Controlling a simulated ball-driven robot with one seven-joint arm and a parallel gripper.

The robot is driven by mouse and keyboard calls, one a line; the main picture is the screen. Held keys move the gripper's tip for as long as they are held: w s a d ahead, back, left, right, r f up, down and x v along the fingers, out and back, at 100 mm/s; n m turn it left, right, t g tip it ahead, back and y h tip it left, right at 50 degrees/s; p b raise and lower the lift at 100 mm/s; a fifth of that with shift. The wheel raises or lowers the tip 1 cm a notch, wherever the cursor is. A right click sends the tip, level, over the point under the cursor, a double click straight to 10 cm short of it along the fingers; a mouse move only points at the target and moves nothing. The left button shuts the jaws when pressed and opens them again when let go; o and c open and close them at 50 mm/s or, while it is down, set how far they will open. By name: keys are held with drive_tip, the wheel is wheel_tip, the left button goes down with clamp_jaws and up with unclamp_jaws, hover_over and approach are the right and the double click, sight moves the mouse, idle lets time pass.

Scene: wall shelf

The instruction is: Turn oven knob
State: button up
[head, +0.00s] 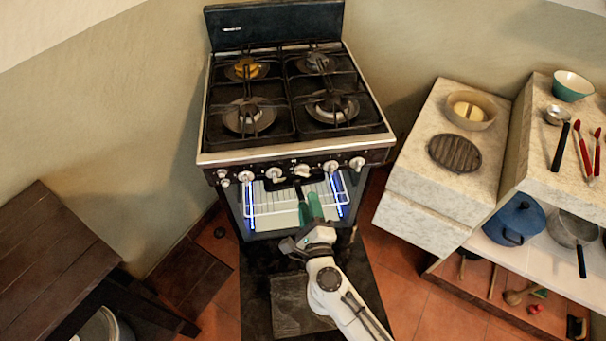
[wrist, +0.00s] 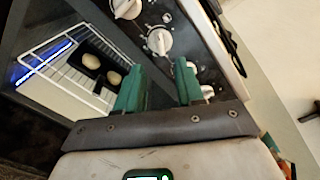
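The stove (head: 290,155) stands against the wall, with a row of several pale round knobs on its front panel. My gripper (head: 308,203) reaches up from below, just in front of the panel's middle, under a central knob (head: 302,171). In the wrist view its two green fingers (wrist: 160,88) are apart with nothing held between them. One knob (wrist: 159,42) shows above the gap between the fingers, and another (wrist: 127,7) is at the top. A further knob (wrist: 190,66) is partly hidden behind the right finger. I cannot tell whether a finger touches it.
Below the panel, the lit oven interior shows a white wire rack (wrist: 45,62) and two round, pale items (wrist: 91,61) on a dark tray. A counter (head: 430,190) with a bowl stands right, beside shelves with pans. A dark wooden table (head: 50,250) is left.

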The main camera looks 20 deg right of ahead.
sight(303, 175)
drive_tip(key=x, duration=0.8)
drive_tip(key=shift+w, duration=0.15)
drive_tip(key=shift+c, duration=0.4)
clamp_jaws()
